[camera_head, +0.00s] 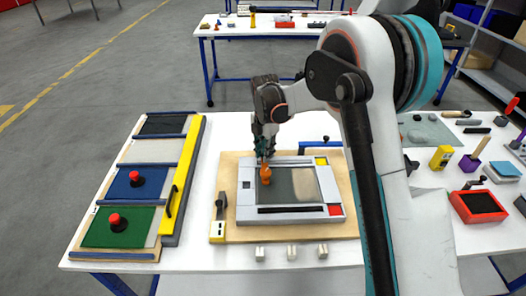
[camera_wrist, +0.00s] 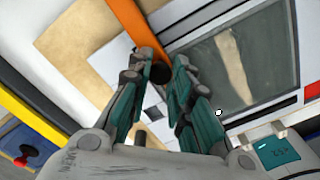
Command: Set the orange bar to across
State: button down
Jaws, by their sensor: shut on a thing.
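The orange bar (camera_head: 265,174) is at the left side of a grey-framed panel (camera_head: 290,163) with a dull glassy pane. In the wrist view the orange bar (camera_wrist: 130,22) runs from the top edge down towards my fingertips, with a dark round piece (camera_wrist: 160,75) near its lower end. My gripper (camera_head: 265,155) reaches down over the bar from above. In the wrist view my gripper (camera_wrist: 163,58) has its teal fingers close on either side of the bar's end, shut on it. The fingers partly hide the contact.
The panel lies on a wooden board (camera_head: 230,166) on a white table. To the left stands a board with green (camera_head: 110,235) and blue (camera_head: 125,190) panels and a yellow rail (camera_head: 182,185). Small pale blocks (camera_head: 292,251) sit in front. Tools and a red tray (camera_head: 477,206) lie right.

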jog(key=shift+d, duration=0.1)
jog(key=c, duration=1.4)
grip_release()
jog(key=shift+r, duration=0.15)
notch_tip(320, 180, up, 12)
jog(key=shift+f, duration=0.1)
